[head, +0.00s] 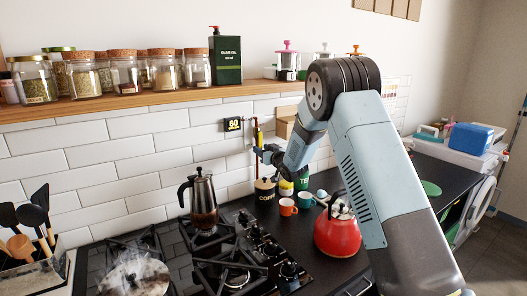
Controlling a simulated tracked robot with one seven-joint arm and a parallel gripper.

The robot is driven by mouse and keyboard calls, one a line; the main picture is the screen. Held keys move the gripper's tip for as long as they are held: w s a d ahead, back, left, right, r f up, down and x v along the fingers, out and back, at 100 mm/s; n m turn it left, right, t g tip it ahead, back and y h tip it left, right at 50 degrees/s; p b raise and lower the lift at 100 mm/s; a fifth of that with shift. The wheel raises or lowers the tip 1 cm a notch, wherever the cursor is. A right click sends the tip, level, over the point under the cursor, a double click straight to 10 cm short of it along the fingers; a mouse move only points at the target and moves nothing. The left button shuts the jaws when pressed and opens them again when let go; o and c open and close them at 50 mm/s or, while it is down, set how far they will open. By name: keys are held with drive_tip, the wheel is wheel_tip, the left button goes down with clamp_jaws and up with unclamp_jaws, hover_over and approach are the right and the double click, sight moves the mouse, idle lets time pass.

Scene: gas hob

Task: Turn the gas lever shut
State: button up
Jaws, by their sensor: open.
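My gripper (259,150) is at the pipe, pointing left towards the wall. Its jaws are open and small in the picture. The gas lever itself cannot be made out clearly; the gripper and wrist cover that part of the pipe. I cannot tell whether the fingers touch it.
Below stands a moka pot (202,200) on the black hob (215,262). A dark canister (265,190), orange mug (288,207) and red kettle (338,233) stand right of it. A wooden shelf (150,104) with jars runs above. My arm hides part of the counter.

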drive_tip(key=shift+w, duration=0.1)
drive_tip(key=shift+c, duration=0.3)
clamp_jaws()
